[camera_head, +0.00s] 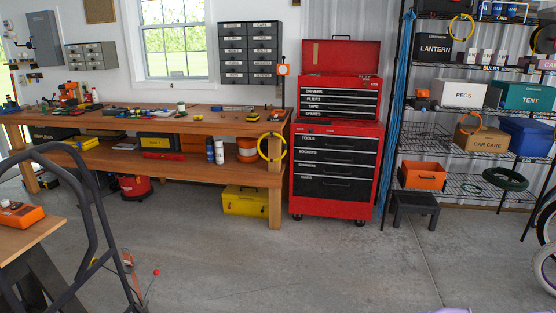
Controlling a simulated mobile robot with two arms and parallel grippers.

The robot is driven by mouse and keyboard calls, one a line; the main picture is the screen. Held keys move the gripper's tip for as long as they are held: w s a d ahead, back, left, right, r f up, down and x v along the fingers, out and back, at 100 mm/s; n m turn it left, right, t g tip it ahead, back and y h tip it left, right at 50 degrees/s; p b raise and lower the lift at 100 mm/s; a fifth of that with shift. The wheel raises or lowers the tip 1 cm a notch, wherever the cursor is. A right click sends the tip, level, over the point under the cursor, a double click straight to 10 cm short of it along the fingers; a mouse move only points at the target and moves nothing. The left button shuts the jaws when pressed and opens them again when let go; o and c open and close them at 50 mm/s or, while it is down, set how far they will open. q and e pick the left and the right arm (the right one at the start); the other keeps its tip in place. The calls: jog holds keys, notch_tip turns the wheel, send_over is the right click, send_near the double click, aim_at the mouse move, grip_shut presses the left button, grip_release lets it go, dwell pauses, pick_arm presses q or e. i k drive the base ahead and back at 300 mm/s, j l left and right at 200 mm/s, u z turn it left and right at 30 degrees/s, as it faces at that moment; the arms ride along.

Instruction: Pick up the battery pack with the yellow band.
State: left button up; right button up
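The wooden workbench (130,127) stands along the back wall with many small tools on its top. A small dark item with yellow on it (253,117) lies near the bench's right end. It is too small to tell whether it is the battery pack with the yellow band or something else. A small dark and red item (279,115) lies just right of it. I cannot pick out the battery pack with certainty anywhere. Neither of my grippers is in view.
A red tool chest (380,170) stands right of the bench, then wire shelving with bins. A black tubular handle frame (88,190) and a table corner (30,240) with an orange device (20,215) fill the left foreground. Concrete floor (300,260) is open in the middle.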

aim_at(253, 117)
jog(key=i, duration=4.7)
